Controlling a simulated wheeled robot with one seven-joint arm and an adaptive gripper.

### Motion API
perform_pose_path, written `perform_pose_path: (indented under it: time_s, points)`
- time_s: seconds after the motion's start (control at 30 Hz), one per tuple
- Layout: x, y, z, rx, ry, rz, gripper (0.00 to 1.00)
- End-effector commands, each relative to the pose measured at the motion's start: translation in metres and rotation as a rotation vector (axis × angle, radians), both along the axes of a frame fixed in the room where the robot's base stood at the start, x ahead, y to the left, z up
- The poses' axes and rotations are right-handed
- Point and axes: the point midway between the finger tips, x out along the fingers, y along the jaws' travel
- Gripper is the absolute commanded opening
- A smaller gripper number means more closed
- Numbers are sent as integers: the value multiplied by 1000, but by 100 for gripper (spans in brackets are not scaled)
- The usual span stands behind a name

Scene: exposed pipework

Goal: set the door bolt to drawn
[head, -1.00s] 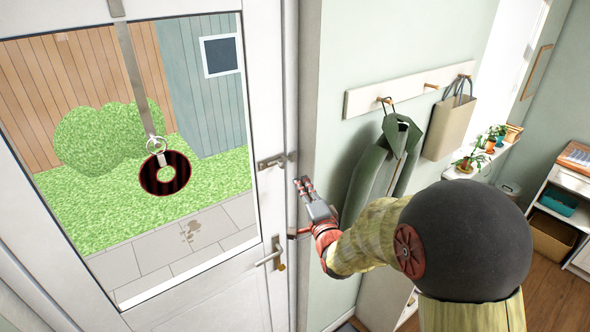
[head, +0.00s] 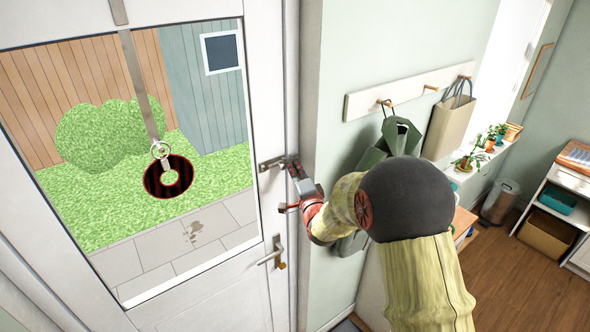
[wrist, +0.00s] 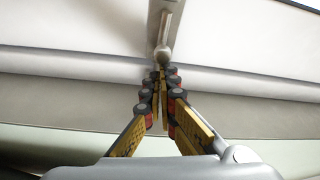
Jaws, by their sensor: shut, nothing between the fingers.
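The door bolt (head: 271,163) is a small metal bolt on the white door's right edge, above the door handle (head: 272,254). In the wrist view the bolt (wrist: 163,28) is a metal bar with a rounded knob at its near end. My gripper (head: 290,162) is at the door's edge, just right of the bolt. In the wrist view my gripper (wrist: 162,84) has its fingers together with nothing between them, right below the knob. I cannot tell whether the fingertips touch the knob.
Right of the frame, a green coat (head: 371,160) and a beige bag (head: 448,125) hang on a hook rail (head: 405,92). Wooden floor shows at the right.

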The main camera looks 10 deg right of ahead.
Motion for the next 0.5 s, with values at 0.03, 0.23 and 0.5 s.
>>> perform_pose_path:
  time_s: [0.03, 0.23, 0.5]
  points:
    - [0, 0, 0, 0, 0, 0, 0]
    - [0, 0, 0, 0, 0, 0, 0]
    - [-8, 23, -2, 0, -3, 4, 0]
